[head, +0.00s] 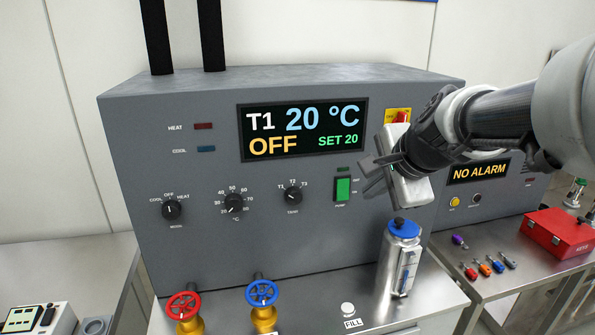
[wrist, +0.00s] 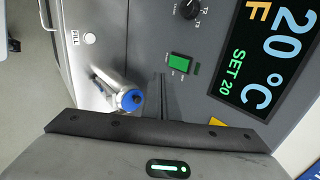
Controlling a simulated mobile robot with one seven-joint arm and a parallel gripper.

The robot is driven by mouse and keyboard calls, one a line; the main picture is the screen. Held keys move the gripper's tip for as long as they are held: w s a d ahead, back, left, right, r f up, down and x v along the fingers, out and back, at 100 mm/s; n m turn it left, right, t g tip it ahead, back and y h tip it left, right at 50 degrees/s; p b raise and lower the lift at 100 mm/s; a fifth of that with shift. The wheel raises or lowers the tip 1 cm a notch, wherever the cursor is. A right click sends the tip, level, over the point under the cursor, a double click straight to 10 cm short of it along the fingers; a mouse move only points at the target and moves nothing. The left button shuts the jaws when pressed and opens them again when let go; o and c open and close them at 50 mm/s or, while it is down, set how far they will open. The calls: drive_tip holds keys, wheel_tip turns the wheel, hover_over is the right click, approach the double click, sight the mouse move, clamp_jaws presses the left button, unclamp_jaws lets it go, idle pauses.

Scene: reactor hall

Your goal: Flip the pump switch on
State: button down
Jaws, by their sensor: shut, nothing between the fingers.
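The pump switch (head: 343,188) is a green rocker on the grey front panel, with small print beside and below it. It also shows in the wrist view (wrist: 182,64). Which way the rocker is tipped is too small to tell. My gripper (head: 368,178) is just right of the switch in the head view, in front of the panel. Its fingers are shut and empty, and they also show in the wrist view (wrist: 161,80), close to the switch. I cannot tell whether they touch the panel.
The display (head: 302,130) reads T1 20 °C, OFF, SET 20. Left of the switch are several black knobs (head: 234,203). A steel bottle with a blue lid (head: 401,262) stands below my gripper. Red (head: 184,304) and blue (head: 262,292) valve wheels stand in front.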

drive_tip(key=b, duration=0.3)
approach(343, 194)
wheel_tip(343, 194, down, 5)
drive_tip(key=w, duration=0.2)
drive_tip(key=shift+w+a+f, duration=0.25)
drive_tip(key=shift+w+a, duration=0.1)
drive_tip(key=shift+w, duration=0.4)
drive_tip(key=shift+w+f, duration=0.15)
drive_tip(key=shift+w, duration=0.05)
drive_tip(key=shift+r+p, duration=0.9)
drive_tip(key=shift+r, duration=0.05)
drive_tip(key=shift+s, duration=0.1)
